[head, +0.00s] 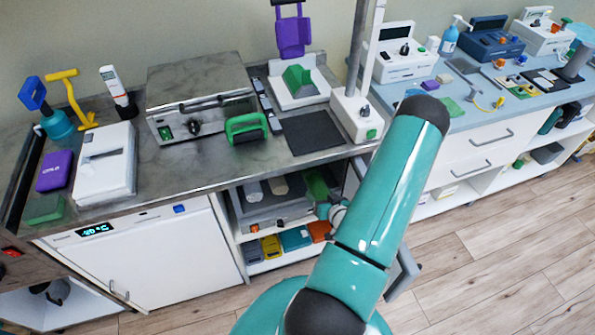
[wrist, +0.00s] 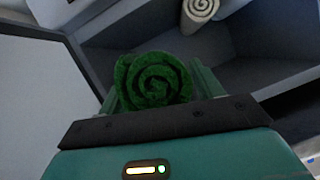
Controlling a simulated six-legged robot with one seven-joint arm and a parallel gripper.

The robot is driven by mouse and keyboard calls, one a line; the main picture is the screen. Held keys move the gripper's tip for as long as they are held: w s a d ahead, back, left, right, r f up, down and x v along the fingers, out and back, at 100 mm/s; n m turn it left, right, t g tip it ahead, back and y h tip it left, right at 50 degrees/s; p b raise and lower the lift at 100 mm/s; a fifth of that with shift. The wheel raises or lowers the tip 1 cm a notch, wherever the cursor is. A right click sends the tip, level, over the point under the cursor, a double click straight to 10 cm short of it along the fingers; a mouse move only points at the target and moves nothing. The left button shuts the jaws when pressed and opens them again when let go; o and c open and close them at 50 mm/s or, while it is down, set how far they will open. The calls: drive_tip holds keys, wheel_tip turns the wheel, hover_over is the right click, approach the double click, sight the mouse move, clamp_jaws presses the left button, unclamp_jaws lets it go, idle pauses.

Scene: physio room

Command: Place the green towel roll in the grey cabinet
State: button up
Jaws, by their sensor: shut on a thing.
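The green towel roll (wrist: 155,80) is between the fingers of my gripper (wrist: 158,92) in the wrist view, its spiral end facing the camera. My gripper is shut on it. In the head view the green roll (head: 316,185) shows at the right side of the open grey cabinet (head: 275,216), under the counter; my arm hides most of the gripper there. In the wrist view the grey cabinet's inside (wrist: 125,58) lies beyond the roll. I cannot tell whether the roll touches the cabinet floor.
A pale rolled towel (wrist: 200,8) lies deeper in the cabinet. A light panel (wrist: 35,85) stands at left in the wrist view. Several coloured boxes (head: 295,238) sit on the shelf below. The counter (head: 190,165) above holds devices. The wooden floor (head: 480,250) at right is clear.

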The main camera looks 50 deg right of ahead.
drive_tip(key=r+x, duration=0.1)
drive_tip(key=x, duration=0.4)
drive_tip(key=d+r+x, duration=0.1)
drive_tip(key=x, duration=0.4)
drive_tip(key=d+r+x, duration=0.1)
drive_tip(key=x, duration=0.5)
drive_tip(key=shift+w+a+r, duration=0.1)
drive_tip(key=shift+w+r, duration=0.05)
drive_tip(key=shift+w, duration=0.05)
drive_tip(key=shift+w+f, duration=0.2)
drive_tip(key=shift+f, duration=2.05)
drive_tip(key=shift+f, duration=0.15)
drive_tip(key=o, duration=1)
drive_tip(key=shift+o, duration=0.2)
drive_tip(key=shift+s, duration=0.15)
drive_tip(key=v, duration=1.1)
drive_tip(key=shift+s+a+r, duration=0.15)
drive_tip(key=shift+s+r, duration=0.1)
drive_tip(key=shift+r, duration=0.1)
